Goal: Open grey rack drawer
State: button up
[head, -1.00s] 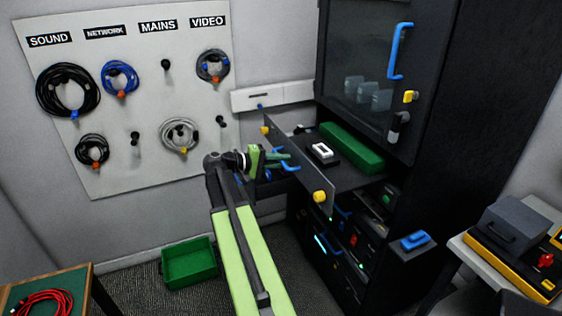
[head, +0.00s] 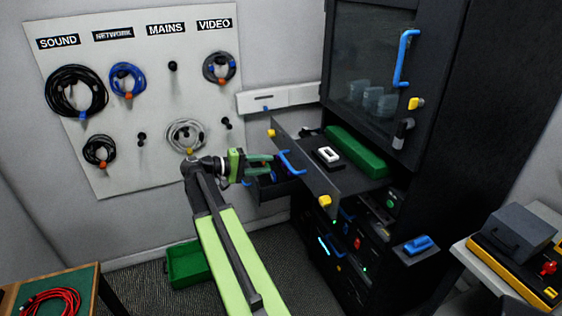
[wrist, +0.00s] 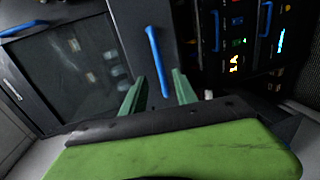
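The grey rack drawer (head: 318,184) stands pulled out of the black rack, its front panel well clear of the cabinet. Its blue handle (head: 291,162) is on the front panel, with a yellow knob near each end. A blue handle (wrist: 157,60) on a grey panel also shows in the wrist view, appearing between my fingers with gaps on both sides. My gripper (head: 268,165) is open and empty, a little left of the drawer front. In the wrist view my gripper (wrist: 160,85) shows two green fingers spread apart.
Inside the drawer lie a green block (head: 355,150) and a small black-and-white item (head: 327,155). A glass door (head: 370,75) is above. A dark lower compartment (head: 282,188) juts out below. A green bin (head: 188,264) is on the floor; a side table (head: 463,252) is at right.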

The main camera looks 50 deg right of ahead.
jog(key=p+v, duration=0.1)
jog(key=v, duration=0.7)
jog(key=a+f+n+t+y, duration=0.2)
jog(key=a+f+y, duration=0.2)
jog(key=a, duration=1)
jog(key=w+a+f+n+t+y, duration=0.1)
jog(key=a+f+y, duration=0.4)
jog(key=a, duration=0.9)
jog(key=w+a+f+n+t+y, duration=0.1)
jog(key=a+f+n+t+y, duration=0.2)
jog(key=a+f, duration=0.7)
jog(key=a+t+y, duration=0.1)
jog(key=a+t, duration=0.1)
jog(key=a, duration=0.2)
jog(key=shift+a, duration=0.35)
